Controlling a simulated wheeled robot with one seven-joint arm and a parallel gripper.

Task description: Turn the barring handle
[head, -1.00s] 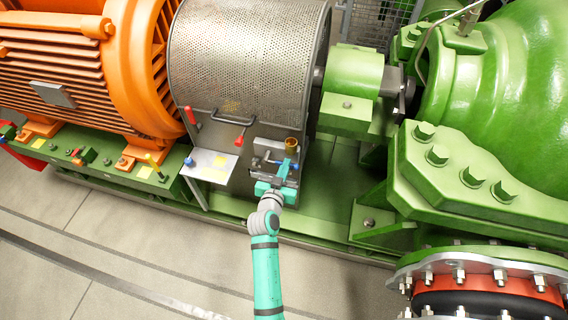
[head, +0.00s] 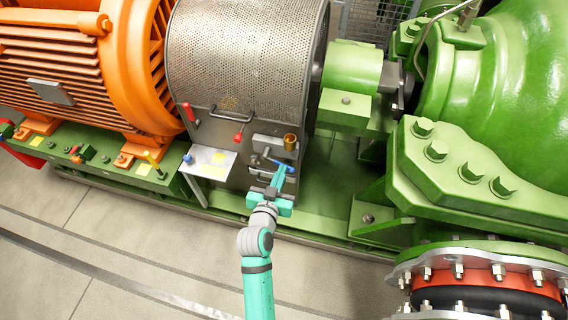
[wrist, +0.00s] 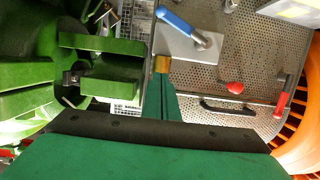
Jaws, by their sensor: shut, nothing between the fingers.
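A short lever with a blue grip (head: 281,165), which looks like the barring handle, sits on a grey plate on the front of the perforated guard. In the wrist view its blue grip (wrist: 175,21) slants at the top and its metal end lies over the plate. My teal gripper (head: 279,178) is just in front of the lever in the head view and partly overlaps its surroundings. In the wrist view the narrow fingers (wrist: 164,88) are together and empty, pointing near a brass cylinder, with the blue grip apart from them. Contact is not visible.
The brass cylinder (head: 291,141) stands beside the lever. The perforated guard (head: 245,60) carries a black bar handle and red-gripped handles (head: 188,112) (head: 238,138). A small shelf (head: 209,162) juts out at left. The orange motor and green pump flank the guard. Floor in front is clear.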

